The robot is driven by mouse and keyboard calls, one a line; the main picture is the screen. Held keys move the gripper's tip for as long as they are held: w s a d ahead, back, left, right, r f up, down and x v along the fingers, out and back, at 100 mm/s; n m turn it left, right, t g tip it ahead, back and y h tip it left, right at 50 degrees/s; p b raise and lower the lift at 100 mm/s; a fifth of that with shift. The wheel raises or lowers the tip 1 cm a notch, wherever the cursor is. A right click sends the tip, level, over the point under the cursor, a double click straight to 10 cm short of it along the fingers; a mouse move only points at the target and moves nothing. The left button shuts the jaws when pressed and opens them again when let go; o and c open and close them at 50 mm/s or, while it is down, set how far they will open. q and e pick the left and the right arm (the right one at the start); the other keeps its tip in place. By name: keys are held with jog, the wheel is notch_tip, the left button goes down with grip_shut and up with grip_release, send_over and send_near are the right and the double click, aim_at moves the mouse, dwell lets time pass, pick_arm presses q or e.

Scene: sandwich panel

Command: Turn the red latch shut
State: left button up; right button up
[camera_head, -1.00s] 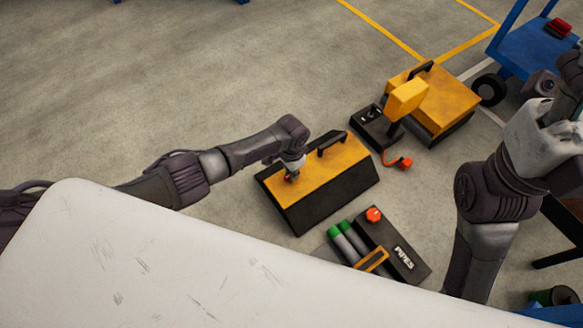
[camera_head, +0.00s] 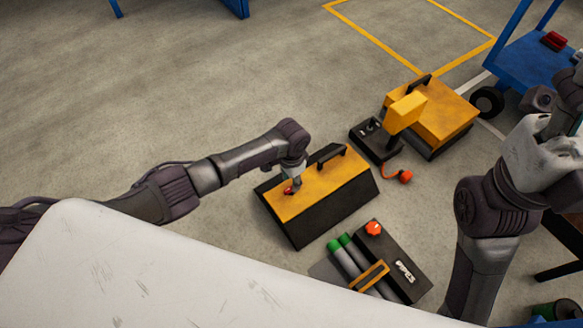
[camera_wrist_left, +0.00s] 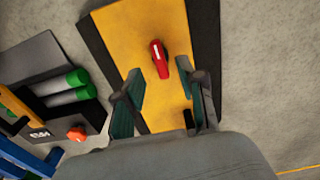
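The red latch (camera_wrist_left: 160,58) sits on the yellow top of the black-sided panel box (camera_head: 335,181) in the middle of the head view. In the left wrist view the latch points roughly along the panel's length, with a white mark on it. My left gripper (camera_wrist_left: 160,78) is open over the panel, its two fingers apart with the latch just beyond and between the tips. Nothing is held. In the head view the left gripper (camera_head: 294,180) is above the red latch (camera_head: 289,189), partly covering it. My right arm shows at the right, but its gripper cannot be made out.
A black box with a red knob (camera_head: 373,228) and green-ended tubes (camera_head: 348,258) stands in front of the panel. A yellow device (camera_head: 405,112) and another yellow-topped box (camera_head: 447,112) are behind it. A blue cart (camera_head: 535,60) is at the far right. Open floor lies left.

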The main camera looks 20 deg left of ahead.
pick_arm(q)
notch_tip(320, 180, up, 8)
jog(key=shift+r, duration=0.1)
dwell(0.6)
